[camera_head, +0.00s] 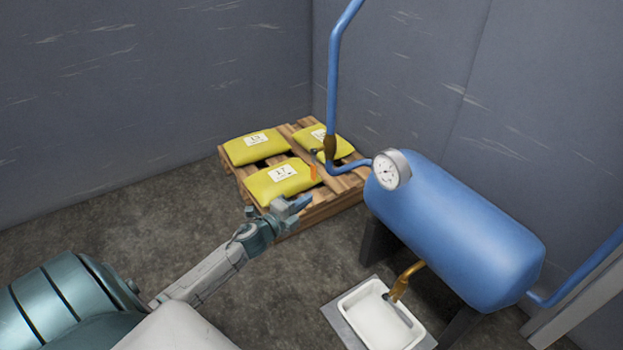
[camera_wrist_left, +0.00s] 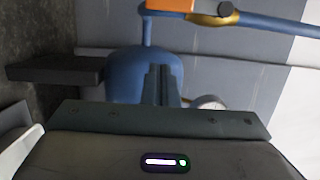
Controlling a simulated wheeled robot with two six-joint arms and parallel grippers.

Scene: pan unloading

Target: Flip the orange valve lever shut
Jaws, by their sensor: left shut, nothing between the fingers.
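The orange valve lever (camera_head: 313,172) hangs down beside the blue pipe, below the dark pivot on the brass valve body (camera_head: 330,147). In the left wrist view the orange lever (camera_wrist_left: 170,5) is cut off by the top edge, to the left of the brass valve (camera_wrist_left: 225,17), and lies along the pipe. My left gripper (camera_head: 299,204) is shut and empty, lower in the picture than the lever and apart from it. Its closed fingers also show in the left wrist view (camera_wrist_left: 162,75). My right gripper is not in view.
A blue tank (camera_head: 460,225) with a round gauge (camera_head: 391,169) stands to the right. Yellow sacks (camera_head: 280,181) lie on a wooden pallet (camera_head: 327,207) behind my gripper. A white basin (camera_head: 373,322) sits under a brass tap (camera_head: 403,280). Bare floor lies left of the basin.

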